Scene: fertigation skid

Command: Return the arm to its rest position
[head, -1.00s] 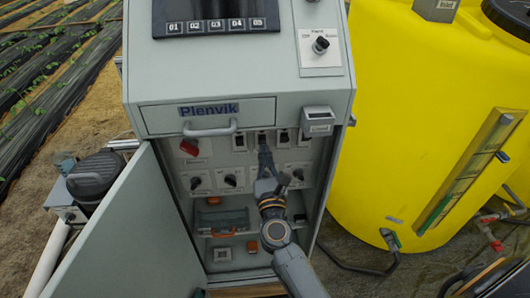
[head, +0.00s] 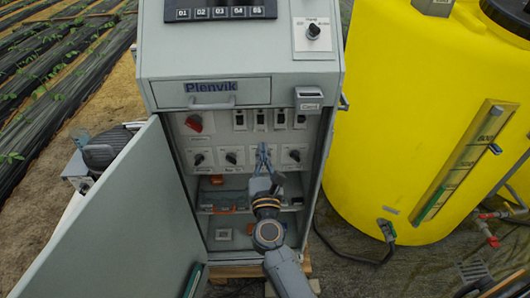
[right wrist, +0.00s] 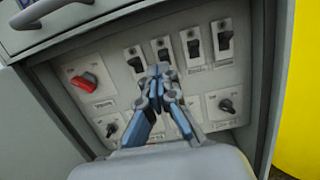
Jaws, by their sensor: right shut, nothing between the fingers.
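My right gripper (head: 263,152) is in front of the open cabinet (head: 330,150), at the height of the switch panel (head: 222,128). It is shut with nothing between its fingers. In the right wrist view the gripper (right wrist: 160,70) points at the panel, its tips over the row of black breaker switches (right wrist: 194,46). I cannot tell whether the tips touch the panel. My left gripper is not in view.
The cabinet door (head: 120,215) stands open to the left. A red rotary switch (head: 194,123) and several black knobs sit on the panel. A drawer with a handle (head: 211,105) is above. A yellow tank (head: 400,130) stands close on the right.

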